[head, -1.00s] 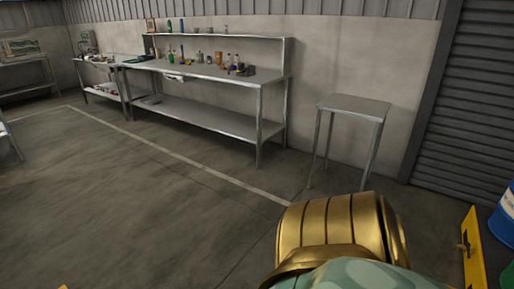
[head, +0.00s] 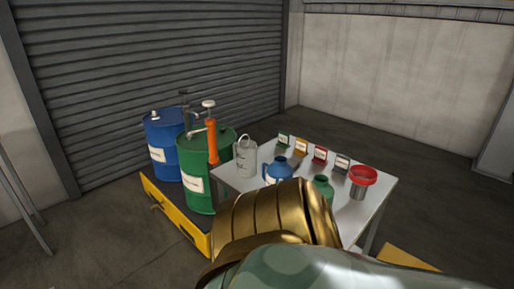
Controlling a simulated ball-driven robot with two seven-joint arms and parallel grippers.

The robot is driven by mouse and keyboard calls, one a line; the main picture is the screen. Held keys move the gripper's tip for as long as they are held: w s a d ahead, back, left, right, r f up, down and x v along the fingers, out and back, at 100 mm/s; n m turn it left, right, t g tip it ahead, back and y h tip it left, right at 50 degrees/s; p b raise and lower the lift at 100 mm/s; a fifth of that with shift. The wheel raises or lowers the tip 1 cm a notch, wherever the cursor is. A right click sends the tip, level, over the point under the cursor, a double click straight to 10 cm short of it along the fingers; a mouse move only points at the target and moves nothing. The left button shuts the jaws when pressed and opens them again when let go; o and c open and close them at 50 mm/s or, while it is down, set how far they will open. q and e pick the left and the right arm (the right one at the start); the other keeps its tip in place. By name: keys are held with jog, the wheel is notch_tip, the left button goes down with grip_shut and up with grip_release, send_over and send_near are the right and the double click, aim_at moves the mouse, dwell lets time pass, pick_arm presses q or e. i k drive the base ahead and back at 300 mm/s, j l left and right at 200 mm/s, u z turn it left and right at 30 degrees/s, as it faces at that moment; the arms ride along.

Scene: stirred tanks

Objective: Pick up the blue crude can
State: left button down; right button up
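A blue can (head: 283,165) with a side handle stands on the white-topped table (head: 370,208), in the middle of the head view. Its lower part is hidden behind a gold and pale green part of my own body. A label shows on it, but I cannot read it. Neither of my grippers is in view.
On the table also stand a grey metal can (head: 245,160), a green can (head: 323,187), partly hidden, a red funnel (head: 363,175) and several small label cards. Blue (head: 162,140) and green (head: 200,180) drums stand left on a yellow-edged pallet (head: 165,208).

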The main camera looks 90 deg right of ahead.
aim_at(279, 170)
jog(key=z, duration=2.7)
